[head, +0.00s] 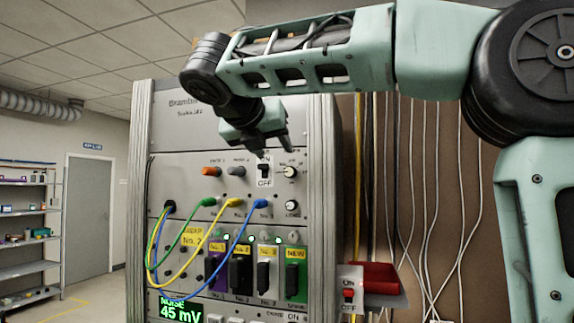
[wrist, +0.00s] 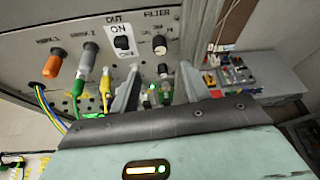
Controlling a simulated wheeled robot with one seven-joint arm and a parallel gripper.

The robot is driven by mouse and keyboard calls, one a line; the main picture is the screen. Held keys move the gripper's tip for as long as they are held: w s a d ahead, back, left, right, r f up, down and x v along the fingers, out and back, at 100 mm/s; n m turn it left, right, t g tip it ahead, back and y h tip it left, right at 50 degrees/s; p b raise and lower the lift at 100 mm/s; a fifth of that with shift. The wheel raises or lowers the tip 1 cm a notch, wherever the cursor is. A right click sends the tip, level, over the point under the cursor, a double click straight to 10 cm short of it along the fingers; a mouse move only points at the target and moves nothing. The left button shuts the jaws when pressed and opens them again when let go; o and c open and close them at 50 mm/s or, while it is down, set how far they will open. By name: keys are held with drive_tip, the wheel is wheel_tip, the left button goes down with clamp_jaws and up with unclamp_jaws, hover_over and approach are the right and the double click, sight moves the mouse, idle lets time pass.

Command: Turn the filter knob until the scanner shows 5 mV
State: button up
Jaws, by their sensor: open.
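The filter knob (head: 290,172) is a small round knob at the upper right of the grey panel, right of the ON/OFF switch (head: 264,170). In the wrist view the filter knob (wrist: 160,46) sits under the FILTER label, between and beyond the fingertips. My gripper (head: 276,150) is open, pointing down in front of the panel, above and slightly left of the knob in the picture. In the wrist view my gripper (wrist: 159,68) has empty space between its fingers. The scanner display (head: 181,312) reads NOISE 45 mV in green.
A second small knob (head: 291,206) is below the filter knob. An orange knob (head: 210,171) and a grey knob (head: 238,172) are to the left. Green, yellow and blue cables (head: 238,242) loop across the front. A red switch box (head: 372,278) juts out at the right.

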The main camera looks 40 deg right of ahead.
sight(289, 170)
drive_tip(key=p+x, duration=0.2)
drive_tip(key=x, duration=0.8)
drive_tip(key=shift+s, duration=0.1)
drive_tip(key=c, duration=1)
